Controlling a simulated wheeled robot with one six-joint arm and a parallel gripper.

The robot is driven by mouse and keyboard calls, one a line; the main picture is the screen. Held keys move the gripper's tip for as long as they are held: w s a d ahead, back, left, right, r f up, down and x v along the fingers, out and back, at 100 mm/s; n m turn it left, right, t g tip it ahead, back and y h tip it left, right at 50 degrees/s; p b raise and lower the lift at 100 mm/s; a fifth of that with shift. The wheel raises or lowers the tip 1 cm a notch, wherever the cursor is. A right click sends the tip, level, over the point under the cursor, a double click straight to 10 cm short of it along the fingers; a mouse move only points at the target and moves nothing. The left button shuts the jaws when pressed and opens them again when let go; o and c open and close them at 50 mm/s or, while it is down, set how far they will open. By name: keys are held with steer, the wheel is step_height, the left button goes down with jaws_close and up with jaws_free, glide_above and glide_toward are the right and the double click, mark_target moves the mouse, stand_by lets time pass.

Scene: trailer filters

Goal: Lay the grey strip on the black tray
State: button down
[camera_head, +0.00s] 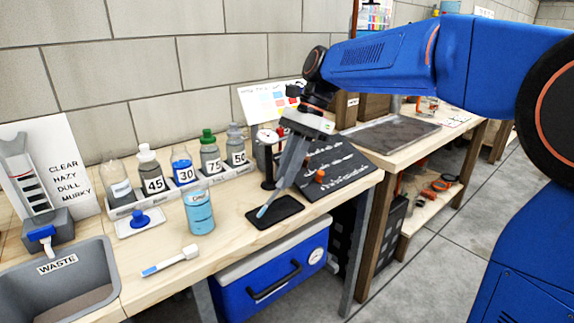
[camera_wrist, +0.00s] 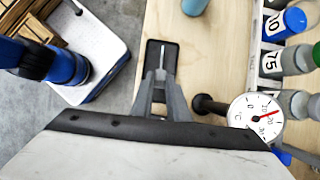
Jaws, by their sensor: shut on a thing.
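The black tray (camera_head: 288,214) lies flat near the front edge of the wooden bench. It also shows in the wrist view (camera_wrist: 151,62), beyond my fingertips. My gripper (camera_head: 275,192) points down and to the left over the tray. In the wrist view my gripper (camera_wrist: 161,80) is shut on the thin grey strip (camera_wrist: 163,53), which sticks out past the fingertips over the tray. In the head view the strip's bluish-grey end (camera_head: 262,211) appears just over the tray's left part. I cannot tell whether it touches the tray.
A blue-labelled cup (camera_head: 200,213) stands left of the tray, with a white rack (camera_head: 160,199) of several bottles behind. A round dial thermometer (camera_wrist: 254,118) is close to my gripper. A dark board (camera_head: 335,160) lies to the right. A blue cooler (camera_head: 270,275) sits below the bench edge.

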steer(key=shift+f, duration=0.2)
steer(key=c, duration=1.2)
jaws_free()
steer(key=shift+o, duration=0.2)
steer(key=shift+r, duration=0.1)
step_height(320, 180, up, 8)
stand_by(1.0)
steer(key=s+d+f+n+t+h, duration=0.4)
steer(key=s+d+f+n+t, duration=0.3)
steer(key=s+d+f, duration=1.5)
steer(key=d+n, duration=0.2)
steer(key=n, duration=0.2)
steer(key=shift+s+t, duration=0.4)
